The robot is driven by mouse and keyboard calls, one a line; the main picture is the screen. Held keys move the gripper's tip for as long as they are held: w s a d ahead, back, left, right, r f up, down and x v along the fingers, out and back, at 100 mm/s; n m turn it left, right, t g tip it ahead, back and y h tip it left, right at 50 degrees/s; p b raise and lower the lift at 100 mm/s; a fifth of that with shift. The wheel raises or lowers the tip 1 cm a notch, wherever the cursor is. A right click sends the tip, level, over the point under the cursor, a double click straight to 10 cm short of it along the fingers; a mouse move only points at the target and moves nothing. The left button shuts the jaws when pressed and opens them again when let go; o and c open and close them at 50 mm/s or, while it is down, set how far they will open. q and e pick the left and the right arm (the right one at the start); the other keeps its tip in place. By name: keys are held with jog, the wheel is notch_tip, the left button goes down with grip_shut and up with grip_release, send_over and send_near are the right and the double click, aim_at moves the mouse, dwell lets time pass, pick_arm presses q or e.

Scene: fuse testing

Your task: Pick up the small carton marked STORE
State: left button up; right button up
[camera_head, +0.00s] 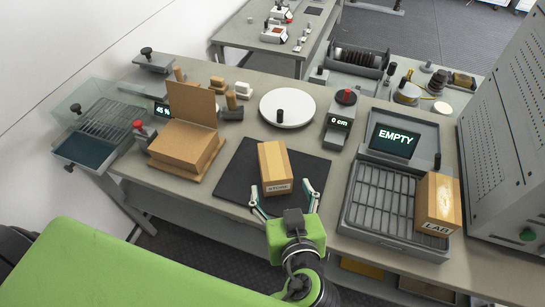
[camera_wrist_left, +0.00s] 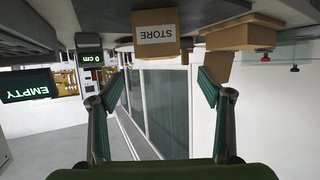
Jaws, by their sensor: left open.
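The small carton marked STORE (camera_head: 274,162) is a tan box standing on a dark mat (camera_head: 235,172) in the middle of the bench. Its labelled face points towards me, and it also shows in the left wrist view (camera_wrist_left: 155,30) near the top centre. My left gripper (camera_head: 285,191) is open and empty, just in front of the carton at the near edge of the mat. Its fingers (camera_wrist_left: 163,80) are spread wider than the carton in the wrist view, and the carton appears beyond the fingertips. My right gripper is not in view.
A similar carton marked LAB (camera_head: 437,200) stands on the right of a grey slotted tray (camera_head: 352,205) by the EMPTY display (camera_head: 393,141). A brown box with a raised lid (camera_head: 185,147) stands left of the mat. A white disc (camera_head: 288,103) lies behind it.

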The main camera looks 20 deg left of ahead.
aim_at(276, 166)
pick_arm(q)
jog(key=p+x, duration=0.1)
jog(key=x, duration=0.5)
jog(key=shift+w+a+p, duration=0.15)
jog(key=shift+w+p, duration=0.2)
jog(key=shift+w+a+f, duration=0.15)
jog(key=shift+w+f, duration=0.05)
jog(key=shift+w, duration=0.1)
jog(key=shift+w+a, duration=0.1)
jog(key=shift+w, duration=0.15)
jog(key=p+x, duration=0.2)
jog(key=x, duration=0.2)
jog(key=shift+w+p, duration=0.15)
jog(key=shift+p, duration=0.2)
jog(key=shift+w+a+f, duration=0.1)
jog(key=shift+w+f, duration=0.05)
jog(key=shift+w, duration=0.05)
jog(key=c, duration=1.2)
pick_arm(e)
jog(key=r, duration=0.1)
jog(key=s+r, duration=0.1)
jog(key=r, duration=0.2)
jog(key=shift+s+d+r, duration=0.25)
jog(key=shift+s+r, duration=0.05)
